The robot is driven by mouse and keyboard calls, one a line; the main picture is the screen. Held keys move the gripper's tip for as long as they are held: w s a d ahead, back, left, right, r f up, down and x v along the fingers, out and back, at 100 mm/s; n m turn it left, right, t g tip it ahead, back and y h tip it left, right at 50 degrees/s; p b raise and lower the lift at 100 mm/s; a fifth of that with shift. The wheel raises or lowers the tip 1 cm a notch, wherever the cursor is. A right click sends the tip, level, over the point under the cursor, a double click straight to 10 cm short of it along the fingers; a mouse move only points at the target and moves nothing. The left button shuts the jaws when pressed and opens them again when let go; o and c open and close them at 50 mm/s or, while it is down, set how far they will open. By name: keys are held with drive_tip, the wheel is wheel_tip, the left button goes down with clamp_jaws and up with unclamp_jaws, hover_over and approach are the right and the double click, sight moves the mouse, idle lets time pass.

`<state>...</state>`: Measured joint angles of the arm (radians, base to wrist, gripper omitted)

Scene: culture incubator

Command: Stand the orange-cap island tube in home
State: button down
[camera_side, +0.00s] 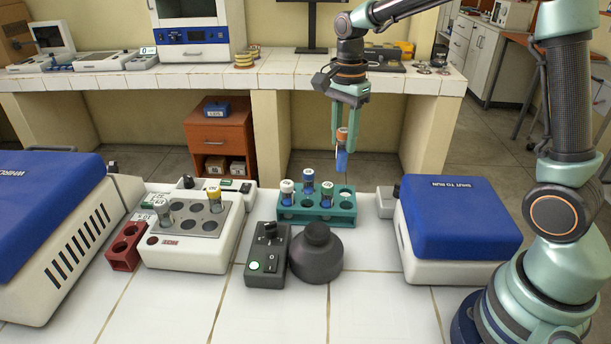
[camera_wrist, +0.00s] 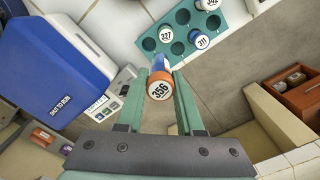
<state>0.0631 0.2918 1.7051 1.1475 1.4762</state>
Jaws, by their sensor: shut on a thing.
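My gripper (camera_side: 341,142) is shut on the orange-cap tube (camera_side: 342,162), which hangs upright, cap up, in the air behind and above the teal rack. In the wrist view the gripper (camera_wrist: 160,80) has the orange cap (camera_wrist: 159,91), with a white top marked 356, between its fingers. The rack (camera_wrist: 203,57) has several empty holes on the side toward the gripper in the wrist view. Which place is "home" is not marked.
A white heater block (camera_side: 190,255) with a yellow-cap tube (camera_side: 214,198) stands left, beside a red rack (camera_side: 124,258). A dark mixer (camera_side: 316,257) and switch box (camera_side: 266,262) stand in front of the teal rack. Blue-lidded machines (camera_side: 458,215) flank both sides.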

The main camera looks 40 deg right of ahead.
drive_tip(key=d+f+m, duration=0.1)
drive_tip(key=d+f, duration=0.2)
drive_tip(key=f, duration=0.3)
drive_tip(key=shift+w+f, duration=0.2)
drive_tip(key=shift+w, duration=0.15)
drive_tip(key=shift+d+f, duration=0.1)
drive_tip(key=shift+f, duration=0.35)
idle(0.6)
drive_tip(key=shift+f, duration=0.75)
drive_tip(key=shift+f, duration=0.2)
drive_tip(key=shift+f, duration=1.5)
drive_tip(key=shift+c, duration=0.7)
unclamp_jaws()
